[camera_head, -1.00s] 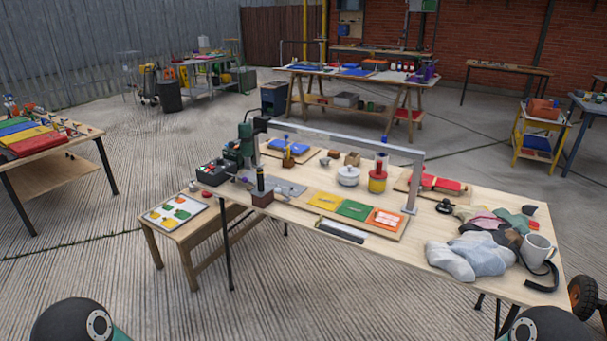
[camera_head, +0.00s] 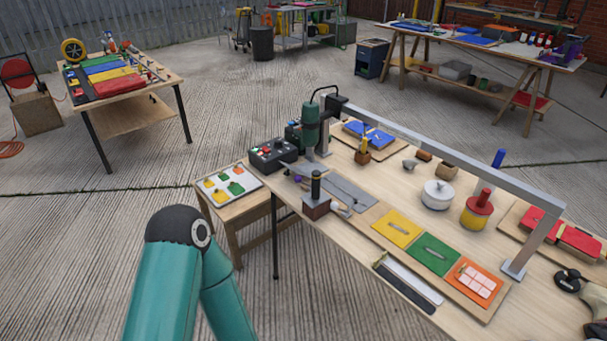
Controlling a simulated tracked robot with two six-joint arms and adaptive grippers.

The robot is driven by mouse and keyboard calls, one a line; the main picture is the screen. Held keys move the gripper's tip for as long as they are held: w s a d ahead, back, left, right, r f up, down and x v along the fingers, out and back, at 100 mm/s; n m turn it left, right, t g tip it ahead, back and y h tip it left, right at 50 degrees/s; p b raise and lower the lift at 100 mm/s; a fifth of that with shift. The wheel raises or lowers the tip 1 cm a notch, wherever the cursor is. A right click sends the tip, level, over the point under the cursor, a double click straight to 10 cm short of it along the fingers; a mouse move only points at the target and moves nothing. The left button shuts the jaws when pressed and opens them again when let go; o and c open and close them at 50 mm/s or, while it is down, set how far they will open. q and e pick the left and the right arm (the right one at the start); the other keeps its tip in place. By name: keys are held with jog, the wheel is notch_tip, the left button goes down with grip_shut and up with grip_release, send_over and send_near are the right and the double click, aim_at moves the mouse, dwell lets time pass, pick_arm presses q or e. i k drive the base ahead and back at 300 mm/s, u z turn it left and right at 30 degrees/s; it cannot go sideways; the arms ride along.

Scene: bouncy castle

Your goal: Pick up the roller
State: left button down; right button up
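No object is plain to me as the roller; the small parts on the workbench (camera_head: 345,248) are too small to be sure. A small pale rounded piece (camera_head: 341,210) lies beside a brown block with a black upright handle (camera_head: 316,196), near the bench's left edge. A grey strip (camera_head: 352,192) lies just behind them. Yellow (camera_head: 396,229), green (camera_head: 435,254) and orange (camera_head: 474,282) patches lie in a row on a board. My teal left arm rises at the lower left, short of the bench. Neither gripper is in view.
A metal gantry (camera_head: 450,152) spans the bench. A green press-like tool (camera_head: 311,125) and a black control box (camera_head: 272,154) stand at its left end. A white lidded pot (camera_head: 436,195) and a red-and-yellow container (camera_head: 478,210) stand behind the patches. A low side table (camera_head: 230,203) adjoins the bench.

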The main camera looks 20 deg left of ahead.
aim_at(317, 196)
jog(key=u, duration=0.45)
jog(key=i, duration=0.9)
jog(key=u, duration=0.7)
jog(key=k, duration=0.7)
jog(key=u, duration=0.2)
jog(key=i, duration=0.6)
